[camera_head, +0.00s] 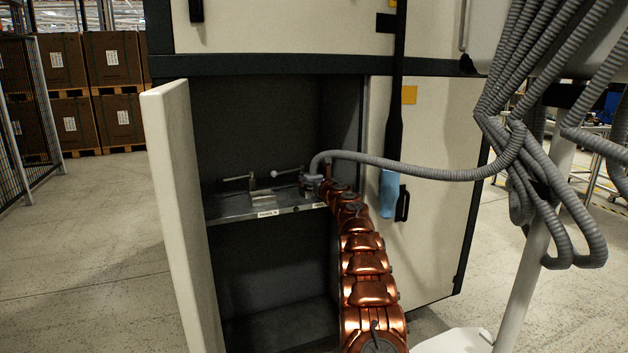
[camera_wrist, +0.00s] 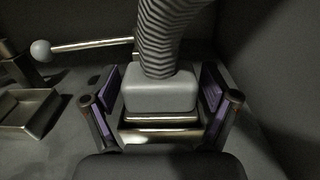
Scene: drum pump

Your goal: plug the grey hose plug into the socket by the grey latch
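The grey hose plug (camera_wrist: 160,90) is a pale grey block with a ribbed grey hose (camera_wrist: 163,30) rising from its top. It sits upright at a rectangular metal socket (camera_wrist: 160,137); how deep it sits is hard to tell. A lever with a grey ball knob (camera_wrist: 41,50), the grey latch, reaches left from behind the plug. My gripper (camera_wrist: 160,112) has its purple-padded fingers on both sides of the plug, with visible gaps, so it looks open. In the head view the plug (camera_head: 312,179) is partly hidden by my gripper (camera_head: 320,186) at the shelf's right.
An empty metal socket (camera_wrist: 28,112) lies to the left, by another lever (camera_head: 238,178). The shelf (camera_head: 228,209) is inside a cabinet with its door (camera_head: 180,210) open at left. The hose (camera_head: 420,169) runs right to a stand with hanging hoses.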

